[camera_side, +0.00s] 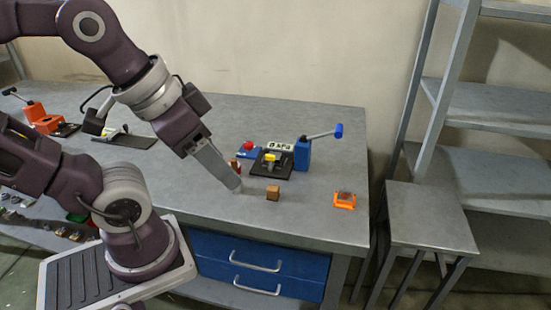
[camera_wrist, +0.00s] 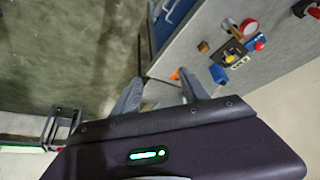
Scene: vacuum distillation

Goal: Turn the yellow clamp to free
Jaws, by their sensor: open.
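The yellow clamp (camera_side: 270,156) is a small yellow piece on a black base (camera_side: 283,172) near the right end of the bench. In the wrist view the clamp (camera_wrist: 229,58) is a small yellow spot at upper right; its exact angle is too small to tell. A blue lever device (camera_side: 302,156) with a raised blue-tipped handle stands just right of it. My gripper (camera_side: 238,187) points down to the right, in front and left of the clamp, apart from it. In the wrist view my gripper (camera_wrist: 162,91) shows two spread fingers with nothing between them.
A wooden cube (camera_side: 272,193) sits right of my gripper, and an orange tray-like piece (camera_side: 344,200) lies near the bench's right edge. A red button on a blue base (camera_side: 248,148) is behind the clamp. A red-rimmed round object (camera_side: 236,167) is partly hidden behind my gripper.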

